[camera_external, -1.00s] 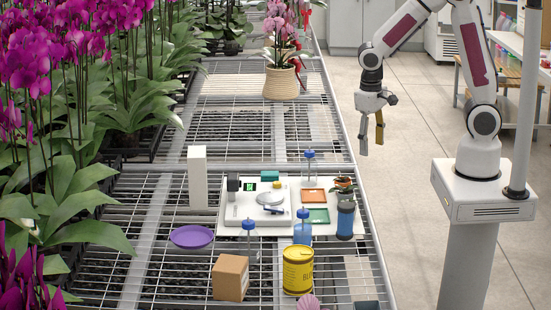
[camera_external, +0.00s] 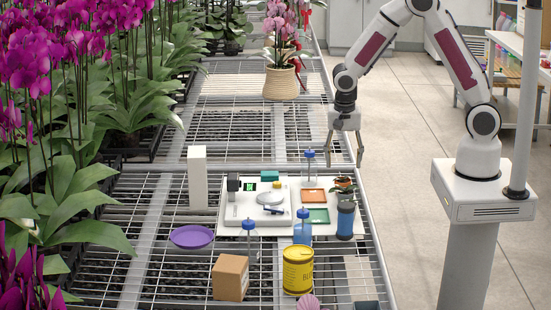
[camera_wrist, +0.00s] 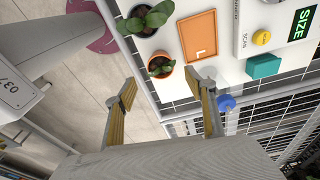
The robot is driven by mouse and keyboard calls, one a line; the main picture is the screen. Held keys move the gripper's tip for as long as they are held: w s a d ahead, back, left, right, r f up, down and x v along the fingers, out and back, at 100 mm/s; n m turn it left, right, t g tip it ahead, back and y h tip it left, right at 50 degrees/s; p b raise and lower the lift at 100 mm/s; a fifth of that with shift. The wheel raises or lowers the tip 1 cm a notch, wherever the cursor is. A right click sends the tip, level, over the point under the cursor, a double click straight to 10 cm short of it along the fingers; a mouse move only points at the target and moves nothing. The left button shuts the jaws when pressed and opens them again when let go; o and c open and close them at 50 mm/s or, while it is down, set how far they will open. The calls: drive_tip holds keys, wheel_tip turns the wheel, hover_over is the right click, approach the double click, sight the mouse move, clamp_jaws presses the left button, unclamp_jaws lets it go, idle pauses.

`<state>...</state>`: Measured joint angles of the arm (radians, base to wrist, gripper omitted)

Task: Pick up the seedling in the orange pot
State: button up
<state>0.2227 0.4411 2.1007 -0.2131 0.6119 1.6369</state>
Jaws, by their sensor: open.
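In the wrist view a small green seedling (camera_wrist: 158,66) stands in a round orange pot (camera_wrist: 169,60), just beyond my fingertips. My gripper (camera_external: 345,152) points down above the bench's right edge, behind the plants. Its fingers (camera_wrist: 160,80) are spread and empty in the wrist view.
An orange square tray (camera_external: 314,196) and a green tray (camera_external: 317,215) lie left of the plants. A blue-capped bottle (camera_external: 309,168) stands close behind. The mesh behind the board is mostly clear.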

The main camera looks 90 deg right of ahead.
sight(343, 180)
drive_tip(key=shift+m, duration=0.5)
drive_tip(key=shift+d+f, duration=0.15)
drive_tip(key=shift+f, duration=1.15)
drive_tip(key=shift+f, duration=0.1)
drive_tip(key=shift+d+f, duration=0.2)
drive_tip(key=shift+f, duration=1.05)
drive_tip(key=shift+d+f, duration=0.15)
drive_tip(key=shift+f, duration=1.1)
drive_tip(key=c, duration=1.2)
